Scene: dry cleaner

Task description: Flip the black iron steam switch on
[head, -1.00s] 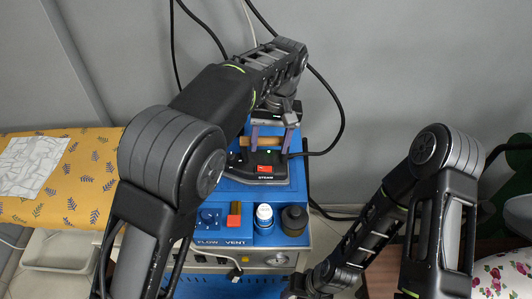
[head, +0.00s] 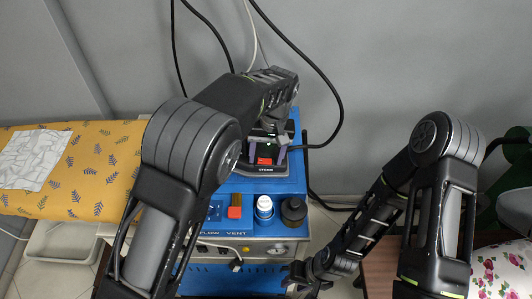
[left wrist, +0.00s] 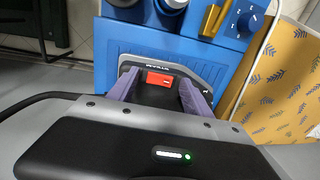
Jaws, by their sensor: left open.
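The black iron (head: 268,169) rests on top of a blue machine, with the word STEAM on its near end. Its steam switch (head: 263,161) is a small red rocker; it also shows in the left wrist view (left wrist: 160,79). My left gripper (head: 266,153) is over the iron with its two purple fingers apart. In the left wrist view the fingers (left wrist: 160,93) stand on either side of the switch, with nothing held. Contact with the iron cannot be told. The gripper hides the iron's back part. My right gripper (head: 300,281) is low near the bottom edge, its jaws unclear.
A yellow ironing board (head: 85,170) lies at left. Black cables run behind and right of the iron.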

